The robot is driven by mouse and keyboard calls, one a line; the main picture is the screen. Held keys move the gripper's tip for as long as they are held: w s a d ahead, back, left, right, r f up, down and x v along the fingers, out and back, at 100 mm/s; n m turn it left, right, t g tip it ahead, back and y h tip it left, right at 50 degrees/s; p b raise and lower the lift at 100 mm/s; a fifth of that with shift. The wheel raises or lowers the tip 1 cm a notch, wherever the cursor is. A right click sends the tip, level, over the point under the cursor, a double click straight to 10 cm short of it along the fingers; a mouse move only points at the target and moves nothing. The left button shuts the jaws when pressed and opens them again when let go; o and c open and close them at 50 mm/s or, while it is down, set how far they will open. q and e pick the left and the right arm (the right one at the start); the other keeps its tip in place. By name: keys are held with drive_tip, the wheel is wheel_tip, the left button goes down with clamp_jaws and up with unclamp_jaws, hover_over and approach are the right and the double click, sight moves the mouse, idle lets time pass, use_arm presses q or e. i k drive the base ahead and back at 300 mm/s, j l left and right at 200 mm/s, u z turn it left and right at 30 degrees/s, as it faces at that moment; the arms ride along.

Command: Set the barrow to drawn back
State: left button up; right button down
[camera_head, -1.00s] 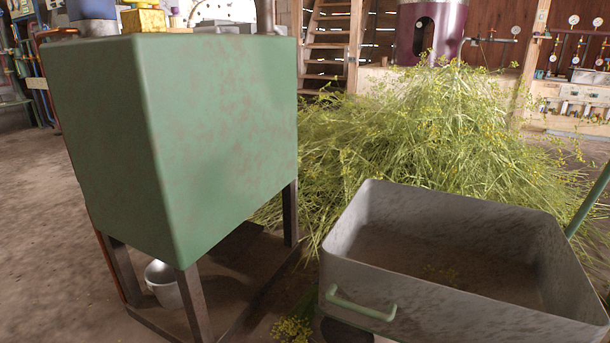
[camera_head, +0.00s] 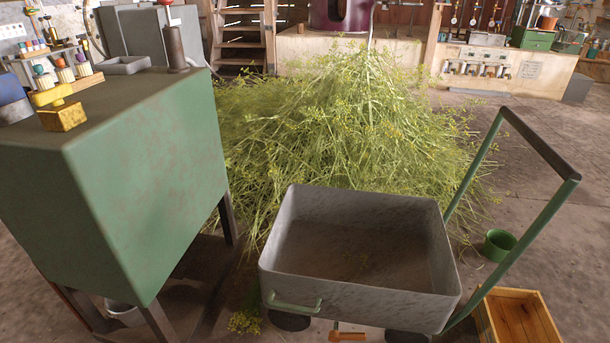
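The barrow is a grey metal tub (camera_head: 355,290) on dark wheels, standing on the floor at the lower middle of the head view. A pale green grab handle (camera_head: 291,303) is on its near left wall. A green push frame with a dark crossbar (camera_head: 541,143) rises from its right side. The tub looks empty apart from a few scraps on its bottom. The barrow stands just in front of the herb heap, to the right of the green tank. Neither of my grippers is in view.
A green tank (camera_head: 150,170) on dark legs stands close on the left, with small jars and a yellow block on top. The herb heap (camera_head: 345,140) lies behind the barrow. A wooden crate (camera_head: 516,318) and a green bucket (camera_head: 499,244) are at the right. Floor farther right is clear.

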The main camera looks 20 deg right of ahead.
sight(410, 288)
drive_tip(key=z, duration=0.35)
drive_tip(key=l+z, duration=0.1)
drive_tip(key=z, duration=0.25)
drive_tip(key=i+z, duration=0.1)
drive_tip(key=z, duration=0.2)
